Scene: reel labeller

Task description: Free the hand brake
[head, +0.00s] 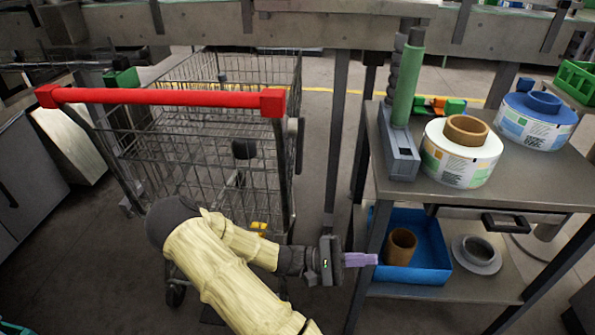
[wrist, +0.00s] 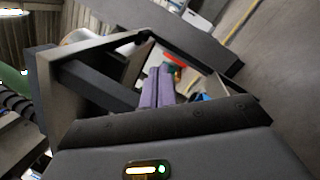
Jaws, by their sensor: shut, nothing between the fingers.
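An upright lever with a green grip (head: 409,80) rises from a grey slotted base (head: 398,143) at the left edge of the bench. It looks like the hand brake; a dark ribbed part stands beside the grip. In the wrist view, part of a green cylinder (wrist: 12,82) shows at the left edge, with a dark ribbed part below it. My gripper (head: 375,259) has purple fingers, which lie together in the wrist view (wrist: 158,72). It is shut and empty, below the bench top and left of the lower shelf's blue bin, apart from the lever.
A wire cart with a red handle (head: 165,97) stands left, close to my arm. The bench (head: 430,192) carries a white reel (head: 461,165) and a blue reel (head: 537,118). Below are a blue bin (head: 430,243) and grey flanged part (head: 476,254). A drawer handle (head: 507,223) sticks out.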

